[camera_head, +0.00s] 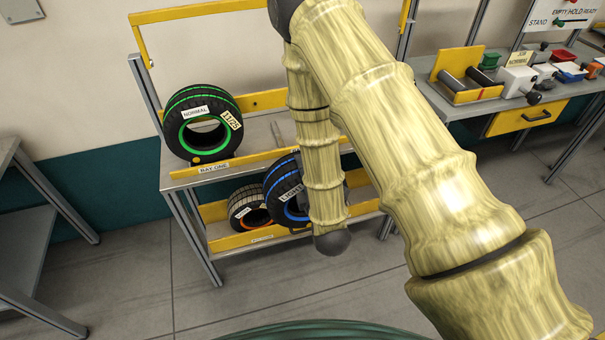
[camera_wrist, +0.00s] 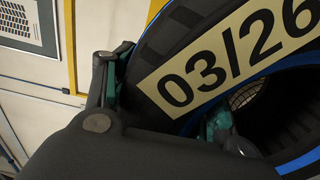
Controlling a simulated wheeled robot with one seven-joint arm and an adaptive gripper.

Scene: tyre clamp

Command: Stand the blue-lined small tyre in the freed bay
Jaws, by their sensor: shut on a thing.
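The blue-lined tyre (camera_head: 283,188) stands upright by the lower level of the rack, partly hidden behind my arm. Its top overlaps the upper shelf's front rail; I cannot tell whether it touches the lower shelf. In the wrist view the blue-lined tyre (camera_wrist: 185,45) fills the right side, with a cream "03/26" label. My gripper (camera_wrist: 167,97) is shut on its wall, one finger outside and one inside the bore. In the head view my gripper is hidden. The upper shelf (camera_head: 258,132) has open space right of the green-lined tyre (camera_head: 202,122), partly covered by my arm.
An orange-lined small tyre (camera_head: 247,208) stands on the lower shelf, close left of the blue-lined one. Yellow rails (camera_head: 240,239) edge the shelves. A bench (camera_head: 530,93) with a yellow holder and coloured parts is at right. A grey table (camera_head: 28,225) is at left.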

